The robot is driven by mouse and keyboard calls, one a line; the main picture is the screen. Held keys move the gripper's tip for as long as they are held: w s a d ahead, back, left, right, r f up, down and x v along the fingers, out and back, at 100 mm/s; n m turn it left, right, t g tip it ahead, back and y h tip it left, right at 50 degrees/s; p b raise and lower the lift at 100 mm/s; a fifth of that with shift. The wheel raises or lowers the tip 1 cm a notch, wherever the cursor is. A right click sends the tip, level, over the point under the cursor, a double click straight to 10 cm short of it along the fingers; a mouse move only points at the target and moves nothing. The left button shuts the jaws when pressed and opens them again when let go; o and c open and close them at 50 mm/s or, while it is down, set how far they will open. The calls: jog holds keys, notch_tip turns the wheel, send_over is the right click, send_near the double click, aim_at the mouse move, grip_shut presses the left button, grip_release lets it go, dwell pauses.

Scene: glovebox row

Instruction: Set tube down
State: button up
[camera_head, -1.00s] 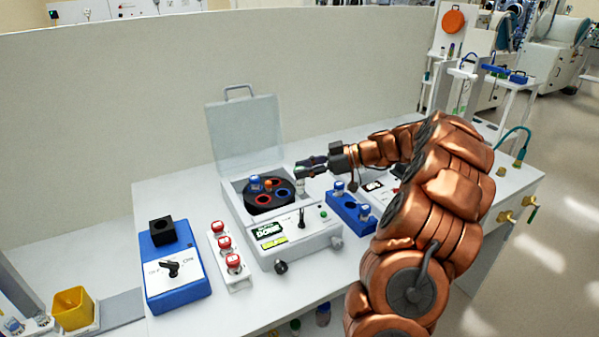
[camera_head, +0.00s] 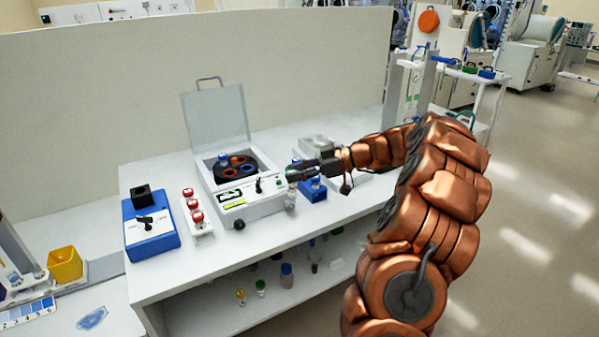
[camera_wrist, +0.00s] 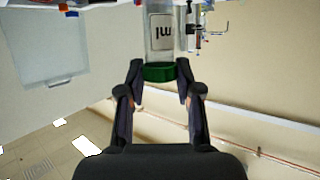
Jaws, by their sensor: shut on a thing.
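My gripper (camera_head: 296,170) is shut on a tube (camera_wrist: 160,40). In the wrist view the clear tube has a dark green end between the fingertips and a label reading "ml". In the head view the tube is small and partly hidden by the gripper, near the front right corner of the white centrifuge (camera_head: 262,208). The centrifuge lid (camera_head: 216,115) is open. Its dark rotor (camera_head: 238,178) shows red and blue ringed holes and a blue-capped tube (camera_head: 223,159).
Left of the centrifuge are a strip with red-topped knobs (camera_head: 196,215) and a blue box with a black block (camera_head: 150,238). A yellow bin (camera_head: 65,264) stands at far left. Several bottles sit on the shelf below (camera_head: 215,312). The bench front (camera_head: 180,275) is clear.

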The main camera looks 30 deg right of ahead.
jog(key=shift+w+a+m+t, duration=0.3)
jog(key=shift+w+a, duration=0.2)
jog(key=shift+a, duration=0.05)
jog(key=shift+a+r+h, duration=0.1)
jog(key=shift+a+h, duration=0.1)
jog(key=shift+h, duration=0.1)
jog(key=w+a+m+t+h, duration=0.2)
jog(key=a+m+h, duration=0.4)
jog(key=a, duration=0.5)
jog(key=w+a+r+m+t+h, duration=0.1)
jog(key=w+a+m+h, duration=0.4)
jog(key=a, duration=0.6)
jog(key=m+t+h, duration=0.1)
jog(key=m+h, duration=0.1)
jog(key=h, duration=0.1)
jog(key=shift+a, duration=0.35)
jog(key=shift+d, duration=0.1)
